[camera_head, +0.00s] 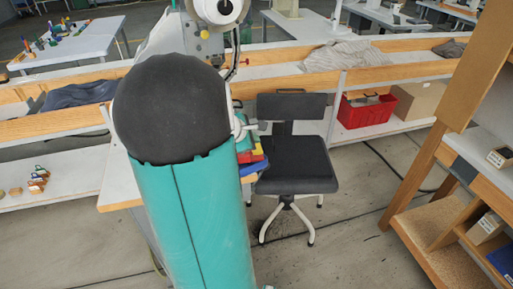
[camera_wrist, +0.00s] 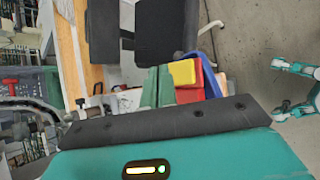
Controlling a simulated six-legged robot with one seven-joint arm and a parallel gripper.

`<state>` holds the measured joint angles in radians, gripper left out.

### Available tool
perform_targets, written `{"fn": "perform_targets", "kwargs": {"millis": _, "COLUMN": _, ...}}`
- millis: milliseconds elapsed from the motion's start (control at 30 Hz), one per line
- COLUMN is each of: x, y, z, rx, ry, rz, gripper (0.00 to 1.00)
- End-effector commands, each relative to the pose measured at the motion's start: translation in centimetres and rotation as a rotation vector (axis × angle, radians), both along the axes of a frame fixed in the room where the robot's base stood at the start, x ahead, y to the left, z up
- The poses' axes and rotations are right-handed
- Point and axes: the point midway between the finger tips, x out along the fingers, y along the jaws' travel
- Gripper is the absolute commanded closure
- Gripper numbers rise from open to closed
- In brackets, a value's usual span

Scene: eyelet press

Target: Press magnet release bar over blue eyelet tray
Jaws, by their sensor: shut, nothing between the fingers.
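The blue eyelet tray (camera_head: 253,168) shows only in part in the head view, at the edge of a bench beside red, yellow and green trays. The blue tray (camera_wrist: 209,75) also shows in the wrist view, beyond the black edge of my own teal arm. I cannot make out the magnet release bar in either view. My teal and black arm covers much of the bench and the machine behind it in the head view. My gripper's fingers do not show in either view.
A dark swivel chair (camera_head: 292,145) stands right of the bench. A wooden shelf unit (camera_head: 440,235) stands at the right. A red crate (camera_head: 367,111) sits on the low shelf behind. Grey floor is free between chair and shelf unit.

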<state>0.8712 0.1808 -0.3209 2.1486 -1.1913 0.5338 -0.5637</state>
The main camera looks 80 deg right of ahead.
Motion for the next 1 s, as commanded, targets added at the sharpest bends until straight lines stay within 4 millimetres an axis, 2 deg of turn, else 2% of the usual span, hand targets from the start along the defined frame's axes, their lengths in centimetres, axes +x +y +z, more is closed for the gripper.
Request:
{"fn": "perform_targets", "kwargs": {"millis": 400, "x": 0.0, "y": 0.0, "z": 3.5, "rx": -0.001, "ry": -0.001, "rz": -0.001, "gripper": 1.00}}
{"fn": "perform_targets", "kwargs": {"millis": 1000, "x": 0.0, "y": 0.0, "z": 3.5, "rx": 0.000, "ry": -0.001, "rz": -0.001, "gripper": 1.00}}
